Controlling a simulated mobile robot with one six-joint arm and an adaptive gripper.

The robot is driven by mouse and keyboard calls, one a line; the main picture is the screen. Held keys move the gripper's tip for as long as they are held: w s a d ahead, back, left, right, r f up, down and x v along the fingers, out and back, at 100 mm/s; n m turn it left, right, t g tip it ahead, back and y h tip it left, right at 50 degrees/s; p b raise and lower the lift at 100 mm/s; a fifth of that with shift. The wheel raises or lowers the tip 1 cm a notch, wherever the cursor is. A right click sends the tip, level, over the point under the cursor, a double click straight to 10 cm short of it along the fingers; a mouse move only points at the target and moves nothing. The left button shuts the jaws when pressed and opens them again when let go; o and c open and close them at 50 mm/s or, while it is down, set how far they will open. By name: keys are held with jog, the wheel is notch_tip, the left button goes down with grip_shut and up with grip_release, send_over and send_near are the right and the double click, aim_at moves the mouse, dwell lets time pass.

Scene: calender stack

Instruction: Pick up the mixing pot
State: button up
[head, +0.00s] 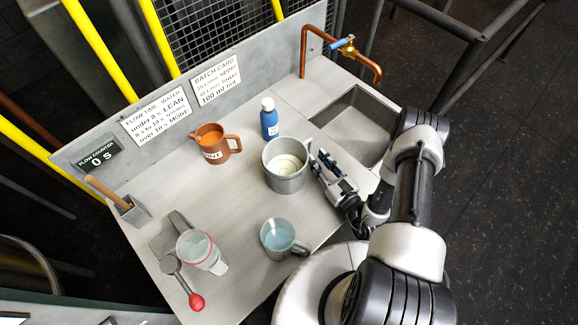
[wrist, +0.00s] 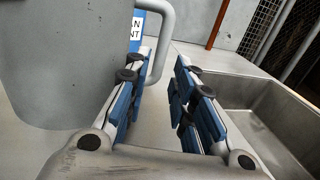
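The mixing pot, taken to be the grey metal pot (head: 285,182), stands upright on the bench with some pale contents at its bottom. Its side handle shows at its right. In the wrist view the pot wall (wrist: 60,65) fills the left side and its handle (wrist: 170,40) appears ahead, in line with the gap between my fingers. My gripper (head: 326,166) is low over the bench just right of the pot. In the wrist view my gripper (wrist: 160,80) is open, with nothing held. I cannot tell whether the handle is inside the finger gap.
A blue bottle (head: 269,122) stands behind the pot, an orange-brown jug (head: 212,147) to its left. A blue-filled cup (head: 278,240), clear beaker (head: 198,250) and red-ended ladle (head: 182,282) are in front. A sink (head: 352,125) with a copper tap (head: 362,60) is right.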

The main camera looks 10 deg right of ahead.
aim_at(310, 151)
jog(key=b+x, duration=0.1)
jog(key=x, duration=0.3)
jog(key=shift+a, duration=0.15)
jog(key=shift+c, duration=0.4)
grip_shut()
